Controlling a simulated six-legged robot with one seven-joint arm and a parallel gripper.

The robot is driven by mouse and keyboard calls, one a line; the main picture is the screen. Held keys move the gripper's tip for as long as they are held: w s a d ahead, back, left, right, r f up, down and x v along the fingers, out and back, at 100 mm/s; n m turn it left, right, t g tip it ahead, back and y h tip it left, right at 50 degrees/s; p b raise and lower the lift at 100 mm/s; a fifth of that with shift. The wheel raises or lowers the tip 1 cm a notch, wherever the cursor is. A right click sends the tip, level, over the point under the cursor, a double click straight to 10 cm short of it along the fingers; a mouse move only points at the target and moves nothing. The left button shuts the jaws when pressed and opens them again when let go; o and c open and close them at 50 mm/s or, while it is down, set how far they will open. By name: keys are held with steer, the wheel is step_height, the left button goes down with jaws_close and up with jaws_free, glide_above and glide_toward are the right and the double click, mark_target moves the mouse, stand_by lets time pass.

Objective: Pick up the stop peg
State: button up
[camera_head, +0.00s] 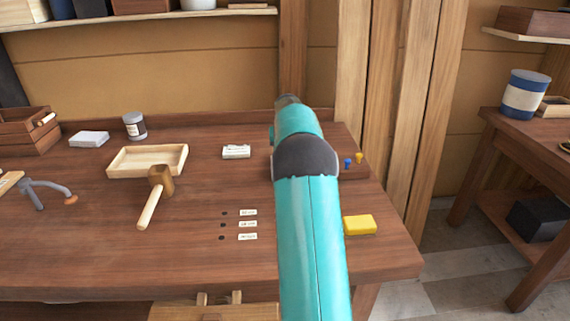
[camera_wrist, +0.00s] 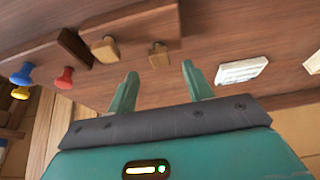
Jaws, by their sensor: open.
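In the wrist view my gripper (camera_wrist: 159,69) is open and empty, its two teal fingers pointing at the bench. A small tan wooden peg-like piece (camera_wrist: 158,56) shows just beyond the gap between the fingertips, apart from them. A second tan piece (camera_wrist: 105,50) is to its left. Farther left are a red peg (camera_wrist: 65,77), a blue peg (camera_wrist: 22,75) and a yellow peg (camera_wrist: 20,92). The head view shows a blue peg (camera_head: 347,163) and a yellow peg (camera_head: 360,157). I cannot tell which is the stop peg. My arm hides my gripper in the head view.
The bench (camera_head: 190,265) has three dark holes with labels (camera_head: 247,224), a mallet (camera_head: 159,185), a shallow tray (camera_head: 120,172), a grey can (camera_head: 134,125) and a yellow block (camera_head: 359,225). A white labelled box (camera_wrist: 241,70) lies right of my fingers in the wrist view.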

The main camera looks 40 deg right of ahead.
steer(key=x, duration=0.4)
steer(key=shift+a, duration=0.1)
steer(key=shift+s, duration=0.1)
steer(key=shift+c, duration=0.4)
steer(key=c, duration=1)
steer(key=shift+r, duration=0.1)
